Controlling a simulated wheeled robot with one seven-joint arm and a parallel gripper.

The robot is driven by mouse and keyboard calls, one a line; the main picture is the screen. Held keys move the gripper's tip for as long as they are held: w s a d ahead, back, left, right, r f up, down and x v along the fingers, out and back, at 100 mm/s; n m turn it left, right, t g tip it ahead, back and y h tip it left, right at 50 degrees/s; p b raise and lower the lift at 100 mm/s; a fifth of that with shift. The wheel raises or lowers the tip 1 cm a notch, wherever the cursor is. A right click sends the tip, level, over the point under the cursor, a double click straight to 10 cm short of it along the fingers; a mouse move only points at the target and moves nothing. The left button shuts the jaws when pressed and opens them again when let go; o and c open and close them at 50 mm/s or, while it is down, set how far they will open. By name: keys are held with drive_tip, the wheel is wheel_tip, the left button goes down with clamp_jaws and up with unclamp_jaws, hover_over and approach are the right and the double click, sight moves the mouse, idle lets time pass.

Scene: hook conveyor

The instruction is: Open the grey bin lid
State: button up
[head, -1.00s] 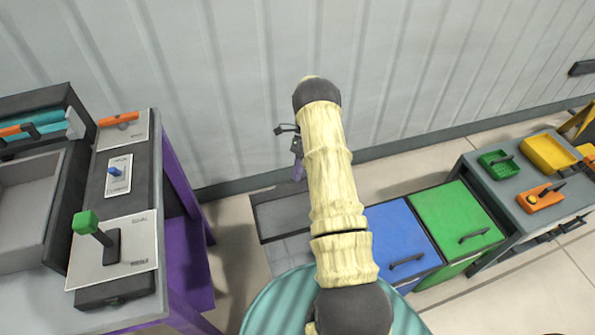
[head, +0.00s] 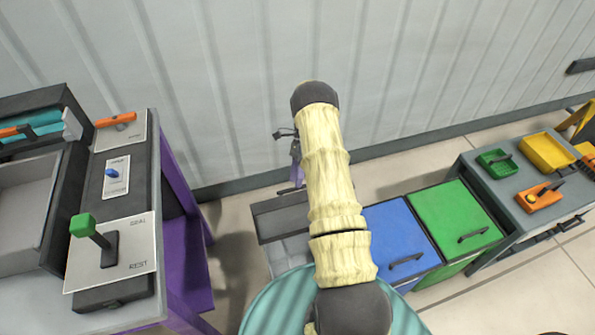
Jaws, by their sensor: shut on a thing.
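The grey bin (head: 291,256) stands on the floor at the left end of the row of bins, partly behind my arm. Its grey lid (head: 279,219) shows as a dark-edged panel that looks raised and tilted at the wall side. My gripper (head: 297,178) is just above the lid's far edge, partly hidden behind my arm. It is shut on the lid, but the exact point of grip is too small and covered to make out.
A blue bin (head: 396,235) and a green bin (head: 452,215) stand to the right, lids shut. A table with small trays (head: 548,152) is beyond them. A purple-legged bench with a green-knobbed lever (head: 84,225) stands left. The ribbed wall (head: 230,80) is close behind.

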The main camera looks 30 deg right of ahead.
drive_tip(key=shift+w+d+f, duration=0.1)
drive_tip(key=shift+w+d, duration=0.15)
drive_tip(key=shift+d, duration=0.15)
drive_tip(key=shift+c, duration=1.1)
drive_tip(key=v, duration=1.1)
drive_tip(key=shift+r+b, duration=0.35)
drive_tip(key=shift+b, duration=0.05)
drive_tip(key=shift+a, duration=0.15)
